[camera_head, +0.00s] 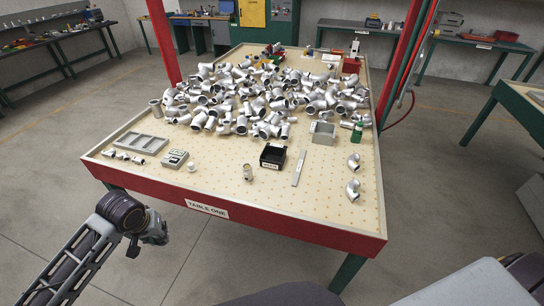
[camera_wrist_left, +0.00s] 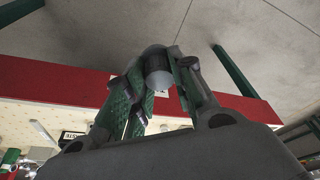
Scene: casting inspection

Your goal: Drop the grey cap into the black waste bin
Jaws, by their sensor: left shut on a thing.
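My left gripper (camera_head: 154,235) is in front of the table's near left edge, out over the floor. In the left wrist view its fingers (camera_wrist_left: 160,72) are shut on a small round grey piece with a dark band, which looks like the grey cap (camera_wrist_left: 158,79). The cap cannot be made out in the head view. The black waste bin (camera_head: 272,161) is a small open box with a white label, standing on the table near the middle of its front part. It is to the right of and beyond my left gripper. My right gripper is not in view.
The table (camera_head: 224,179) has a red front edge. A grey tray (camera_head: 140,144) lies at left.

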